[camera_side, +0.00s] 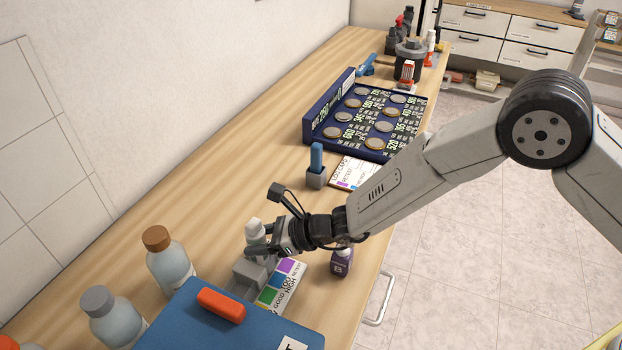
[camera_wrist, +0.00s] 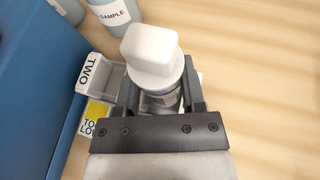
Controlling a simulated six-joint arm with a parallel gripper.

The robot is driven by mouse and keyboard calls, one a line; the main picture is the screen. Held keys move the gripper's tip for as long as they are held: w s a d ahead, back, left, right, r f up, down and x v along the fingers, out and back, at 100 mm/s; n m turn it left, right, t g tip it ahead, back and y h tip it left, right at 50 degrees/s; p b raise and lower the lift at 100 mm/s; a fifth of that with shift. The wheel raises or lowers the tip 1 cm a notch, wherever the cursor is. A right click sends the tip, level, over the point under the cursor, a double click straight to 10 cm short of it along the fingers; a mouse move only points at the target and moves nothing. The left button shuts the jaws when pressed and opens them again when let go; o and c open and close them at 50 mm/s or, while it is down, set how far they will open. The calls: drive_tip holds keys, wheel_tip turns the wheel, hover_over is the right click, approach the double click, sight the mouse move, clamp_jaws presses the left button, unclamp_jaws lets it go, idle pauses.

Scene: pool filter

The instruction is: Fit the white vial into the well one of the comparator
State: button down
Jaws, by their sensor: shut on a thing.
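The white vial (camera_side: 255,231) stands roughly upright between the fingers of my gripper (camera_side: 262,252). In the wrist view the vial's white square cap (camera_wrist: 150,48) shows above the fingers, and my gripper (camera_wrist: 166,100) is shut on its body. The comparator (camera_side: 250,273) is a grey block with a colour chart beside it, directly under or beside the vial. In the wrist view a compartment marked TWO (camera_wrist: 98,75) shows left of the vial. Well one is hidden behind the vial and fingers. I cannot tell whether the vial's lower end is inside it.
A blue case (camera_side: 195,325) with an orange handle stands close in front. Clear bottles (camera_side: 170,265) stand to the left and a dark bottle B (camera_side: 342,261) to the right. A holder with a blue item (camera_side: 316,165) and a blue tray (camera_side: 375,120) lie farther back.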

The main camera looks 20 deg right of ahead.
sight(256, 223)
drive_tip(key=shift+f, duration=0.65)
idle(0.6)
unclamp_jaws()
drive_tip(key=shift+r, duration=0.15)
drive_tip(key=shift+r, duration=4.3)
